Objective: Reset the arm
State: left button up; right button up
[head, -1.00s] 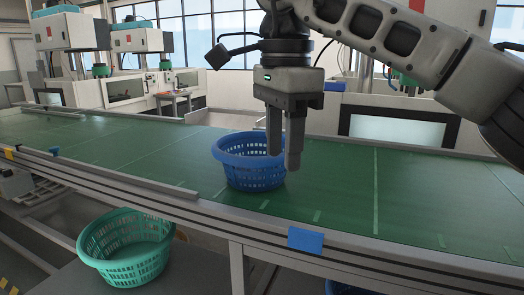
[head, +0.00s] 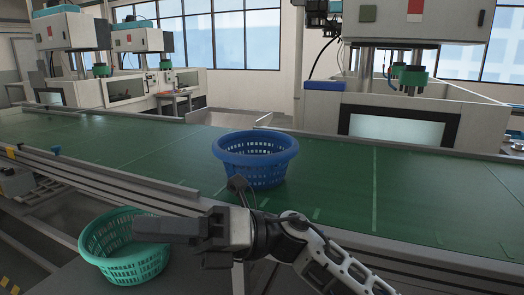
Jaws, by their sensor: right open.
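My right arm comes in from the bottom right, low in front of the conveyor. My right gripper (head: 170,234) points left, with its fingers in front of the upper right part of the green basket (head: 135,266). The gripper is open and holds nothing that I can see. Whether it touches the green basket I cannot tell. A blue basket (head: 256,172) stands upright on the green conveyor belt (head: 340,185), behind and above the gripper in the picture. My left gripper is not in view.
The conveyor's metal front rail (head: 120,188) runs across, close behind my right gripper and arm. The green basket stands on a grey surface below the rail. Machines (head: 400,105) line the back. The belt right of the blue basket is clear.

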jog(key=w+d+f+m+t+h, duration=0.35)
jog(key=d+f+m+t, duration=0.45)
jog(key=m+t, duration=0.75)
jog(key=w+d+f+m+t+h, duration=0.4)
jog(key=d+f+m+t, duration=0.45)
jog(key=m, duration=1.15)
jog(key=s+d+f+m+g+h, duration=0.3)
jog(key=s+d+f+m+h, duration=0.1)
jog(key=s+f, duration=0.4)
jog(key=s+d+f+m+g+h, duration=0.3)
jog(key=s+d+f+m+h, duration=0.2)
jog(key=f, duration=0.8)
jog(key=s+d+m, duration=0.1)
jog(key=s+m, duration=0.1)
jog(key=s, duration=0.1)
jog(key=shift+s+d+f, duration=0.2)
jog(key=shift+d+f, duration=0.1)
jog(key=shift+d, duration=0.05)
